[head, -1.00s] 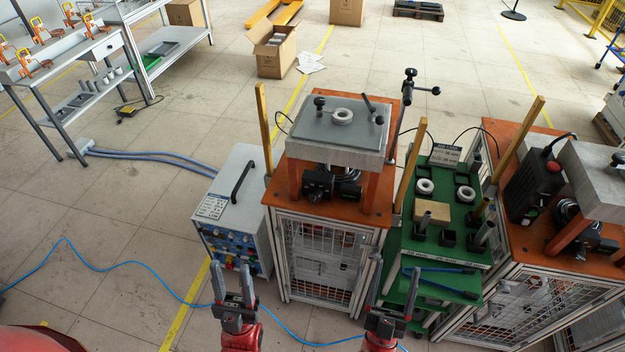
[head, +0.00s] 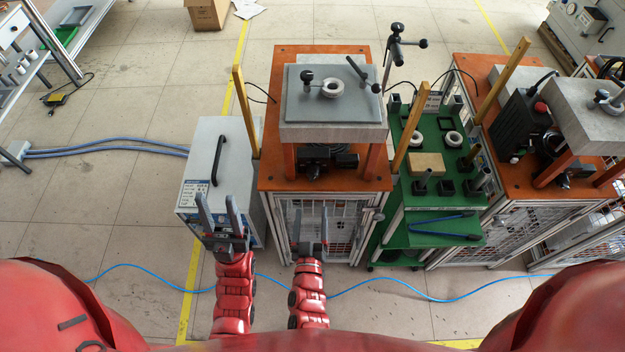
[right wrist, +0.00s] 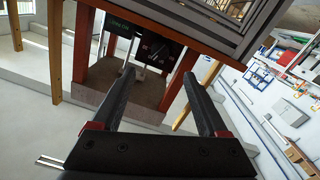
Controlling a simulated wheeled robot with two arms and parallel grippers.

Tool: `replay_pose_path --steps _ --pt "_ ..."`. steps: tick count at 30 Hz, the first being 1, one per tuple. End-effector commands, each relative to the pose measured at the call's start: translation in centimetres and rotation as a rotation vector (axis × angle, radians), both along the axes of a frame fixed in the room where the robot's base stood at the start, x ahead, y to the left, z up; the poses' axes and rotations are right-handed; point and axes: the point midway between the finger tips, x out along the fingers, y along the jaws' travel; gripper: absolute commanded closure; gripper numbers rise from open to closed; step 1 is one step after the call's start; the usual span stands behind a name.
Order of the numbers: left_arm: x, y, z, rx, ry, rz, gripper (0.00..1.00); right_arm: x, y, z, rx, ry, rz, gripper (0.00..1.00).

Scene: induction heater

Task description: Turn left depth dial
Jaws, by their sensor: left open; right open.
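The orange-topped station (head: 268,180) stands in the middle of the head view. Under its thick grey plate (head: 330,132) sits a black unit (head: 325,162) with dark round parts. I cannot tell which of these is the left depth dial. The right wrist view shows a black unit with small red marks (right wrist: 157,50) between orange legs, beyond my fingers. My left gripper (head: 216,200) is open and empty, in front of the grey cabinet. My right gripper (head: 310,214) is open and empty, in front of the station's mesh front and nearer than the black unit.
A grey cabinet with a black handle (head: 200,168) stands to the left. A green stand (head: 425,205) with rings and blocks stands to the right, then a second orange station (head: 462,72). Upright wooden posts (head: 246,112) flank the station. A blue cable (head: 390,282) crosses the floor.

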Motion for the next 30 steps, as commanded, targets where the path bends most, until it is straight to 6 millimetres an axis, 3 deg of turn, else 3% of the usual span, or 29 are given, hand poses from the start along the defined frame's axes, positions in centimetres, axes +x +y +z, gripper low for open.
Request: replay_pose_path --steps 6,13,19,28,30 --pt "0.0 0.0 -1.7 0.000 0.000 0.000 0.55 5.6 -0.4 -0.1 0.001 -0.008 -0.004 0.23" --pt "0.0 0.0 -2.9 0.000 0.000 0.000 0.55 9.8 -0.5 -0.1 0.000 -0.005 -0.002 0.23" --pt "0.0 0.0 -3.2 0.000 0.000 0.000 0.55 11.4 -0.6 -0.1 0.001 0.000 -0.001 0.23" --pt "0.0 0.0 -3.2 0.000 0.000 0.000 0.55 11.6 -0.6 0.0 0.000 0.000 -0.001 0.23" --pt "0.0 0.0 -3.2 0.000 0.000 0.000 0.55 11.6 -0.6 0.0 0.000 0.000 -0.001 0.36"
